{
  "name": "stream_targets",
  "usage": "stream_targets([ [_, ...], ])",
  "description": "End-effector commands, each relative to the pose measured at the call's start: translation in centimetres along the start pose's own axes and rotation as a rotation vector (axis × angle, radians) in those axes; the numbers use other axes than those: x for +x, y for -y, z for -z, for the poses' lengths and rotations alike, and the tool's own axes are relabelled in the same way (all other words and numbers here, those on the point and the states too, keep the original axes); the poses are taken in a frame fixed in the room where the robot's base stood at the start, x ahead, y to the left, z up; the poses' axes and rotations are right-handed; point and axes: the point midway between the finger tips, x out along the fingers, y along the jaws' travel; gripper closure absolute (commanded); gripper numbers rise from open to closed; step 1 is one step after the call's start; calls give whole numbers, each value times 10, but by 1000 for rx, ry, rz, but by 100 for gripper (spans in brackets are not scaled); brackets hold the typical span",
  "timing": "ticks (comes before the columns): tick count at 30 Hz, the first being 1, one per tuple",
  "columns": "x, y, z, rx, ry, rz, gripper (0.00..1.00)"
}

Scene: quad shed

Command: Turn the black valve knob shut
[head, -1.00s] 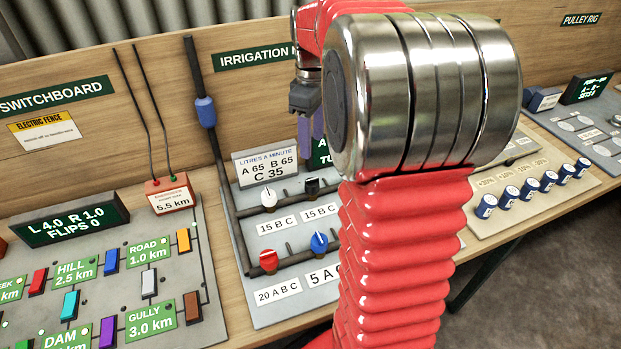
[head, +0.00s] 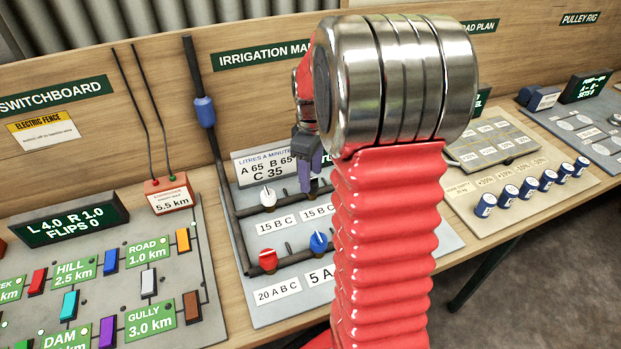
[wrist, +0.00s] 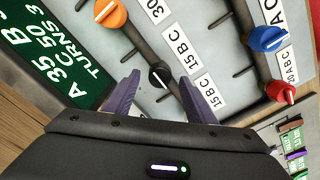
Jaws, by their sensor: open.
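The black valve knob (wrist: 158,76) sits on a dark pipe in the wrist view, between my two purple fingertips. A short pale line marks its top, slanting in the picture. In the head view my gripper covers the knob. My gripper (wrist: 158,80) is open, with one finger on each side of the knob; I cannot tell if either touches it.
A white knob (head: 268,197), red knob (head: 268,260) and blue knob (head: 318,242) stand close by on the pipes. An orange knob (wrist: 110,14) shows in the wrist view. A litres sign (head: 264,166) stands behind. My arm hides the panel's right part.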

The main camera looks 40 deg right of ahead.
Motion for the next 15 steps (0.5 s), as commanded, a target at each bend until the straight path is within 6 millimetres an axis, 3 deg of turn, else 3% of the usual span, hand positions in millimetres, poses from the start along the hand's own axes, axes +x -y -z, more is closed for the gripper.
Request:
stream_targets([
  [6,18,0,0,0,1,1,50],
  [15,20,0,0,-1,0,0,50],
])
